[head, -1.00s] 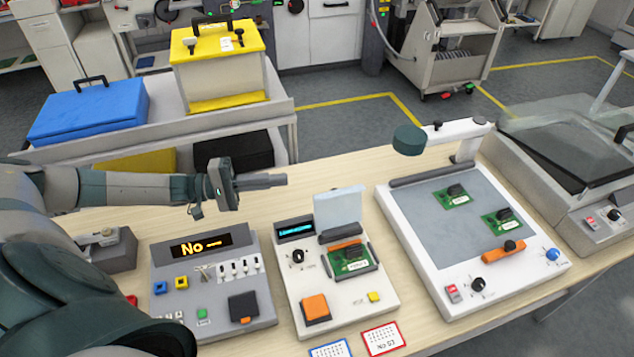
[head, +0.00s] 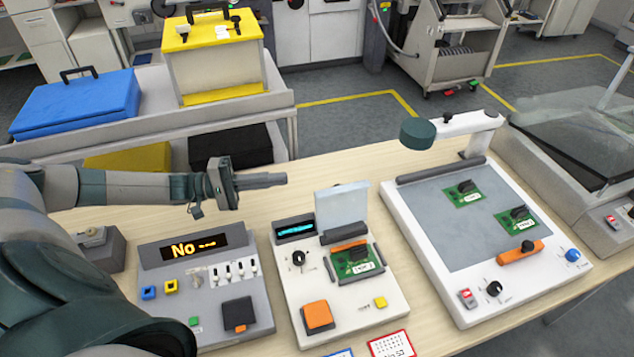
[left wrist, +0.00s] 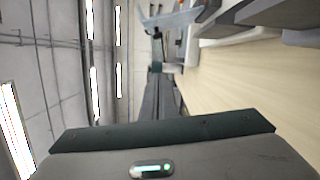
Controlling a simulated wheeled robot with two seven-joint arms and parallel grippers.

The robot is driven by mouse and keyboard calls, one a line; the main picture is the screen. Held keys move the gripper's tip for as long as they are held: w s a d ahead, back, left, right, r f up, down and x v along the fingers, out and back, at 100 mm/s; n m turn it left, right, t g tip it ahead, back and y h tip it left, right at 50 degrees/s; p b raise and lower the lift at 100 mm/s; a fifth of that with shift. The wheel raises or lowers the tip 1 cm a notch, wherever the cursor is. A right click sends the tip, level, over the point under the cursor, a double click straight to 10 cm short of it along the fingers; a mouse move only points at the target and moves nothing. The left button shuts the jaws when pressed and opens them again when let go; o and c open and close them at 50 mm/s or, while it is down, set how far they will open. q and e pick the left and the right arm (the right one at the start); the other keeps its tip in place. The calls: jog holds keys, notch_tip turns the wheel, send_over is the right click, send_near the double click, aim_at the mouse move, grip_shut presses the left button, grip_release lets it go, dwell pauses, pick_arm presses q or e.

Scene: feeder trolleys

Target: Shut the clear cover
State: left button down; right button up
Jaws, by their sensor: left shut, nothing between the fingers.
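The clear cover (head: 342,206) stands raised at the back of the middle white device (head: 372,297), over a green board (head: 357,262) with an orange bar behind it. My left gripper (head: 282,180) is shut and empty. It is above the table, to the left of the cover and apart from it. In the left wrist view the shut fingers (left wrist: 157,95) point away from the camera, and a pale translucent panel, which looks like the cover (left wrist: 170,18), shows past them. My right gripper is not in view.
A grey device with an orange display (head: 200,290) stands left of the middle device. A white board station with a lamp arm (head: 470,125) stands to the right. A trolley with a blue case (head: 75,105) and a yellow box (head: 215,65) is behind the table.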

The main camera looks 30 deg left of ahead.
aim_at(342, 206)
pick_arm(q)
jog(key=shift+w, duration=0.1)
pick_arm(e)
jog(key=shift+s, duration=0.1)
pick_arm(q)
jog(key=w+d+r+p, duration=0.1)
jog(key=w+d+p, duration=0.2)
jog(key=d+p, duration=0.3)
jog(key=d, duration=0.5)
jog(key=shift+w, duration=0.15)
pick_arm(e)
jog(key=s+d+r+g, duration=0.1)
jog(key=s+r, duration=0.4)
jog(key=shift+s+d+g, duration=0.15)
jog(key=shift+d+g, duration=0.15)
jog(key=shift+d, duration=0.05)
pick_arm(q)
jog(key=shift+r+p, duration=0.2)
jog(key=shift+p, duration=0.15)
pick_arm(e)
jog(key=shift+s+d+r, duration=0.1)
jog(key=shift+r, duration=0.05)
